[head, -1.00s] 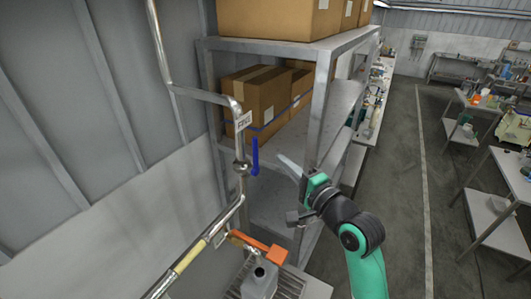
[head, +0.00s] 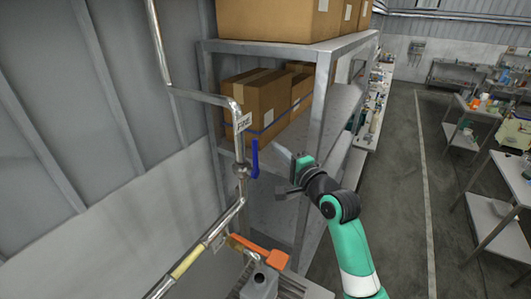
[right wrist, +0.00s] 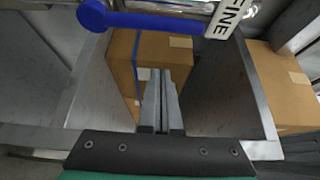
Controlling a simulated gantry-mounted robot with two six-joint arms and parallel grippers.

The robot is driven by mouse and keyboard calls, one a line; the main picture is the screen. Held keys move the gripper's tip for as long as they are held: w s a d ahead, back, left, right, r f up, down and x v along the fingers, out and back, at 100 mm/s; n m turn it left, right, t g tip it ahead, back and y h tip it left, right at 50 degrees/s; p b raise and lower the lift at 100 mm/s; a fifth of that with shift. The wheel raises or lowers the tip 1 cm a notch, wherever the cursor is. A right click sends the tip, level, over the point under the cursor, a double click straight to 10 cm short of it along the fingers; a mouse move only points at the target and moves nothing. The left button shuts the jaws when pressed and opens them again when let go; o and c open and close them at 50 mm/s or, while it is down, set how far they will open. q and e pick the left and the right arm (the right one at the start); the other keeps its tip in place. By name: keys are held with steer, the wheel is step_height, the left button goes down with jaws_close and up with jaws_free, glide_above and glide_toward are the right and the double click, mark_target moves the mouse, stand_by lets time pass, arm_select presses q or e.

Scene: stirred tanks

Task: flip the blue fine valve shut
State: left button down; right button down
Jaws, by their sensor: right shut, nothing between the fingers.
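The blue fine valve handle (head: 255,158) stands upright in the head view, beside the steel pipe and the valve body (head: 241,170). A tag reading FINE (head: 243,122) is on the pipe above it. In the right wrist view the blue handle (right wrist: 150,22) lies across the top, its rounded end at the left and the FINE tag (right wrist: 232,15) at the right. My right gripper (head: 281,152) is shut and empty, a little to the right of the handle. Its fingertips (right wrist: 157,75) show below the handle, apart from it in the picture. My left gripper is not in view.
An orange handle (head: 259,249) sits on the lower pipe, above a grey container (head: 261,283). A metal shelf (head: 318,125) with cardboard boxes (head: 262,98) stands behind the valve. The grey wall (head: 100,130) is at left. Open floor (head: 400,190) lies at right.

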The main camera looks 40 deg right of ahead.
mark_target(255, 156)
steer(key=a+p, duration=0.1)
steer(key=a, duration=0.1)
steer(key=w+a+p, duration=0.1)
steer(key=shift+w+a, duration=0.1)
steer(key=shift+a, duration=0.25)
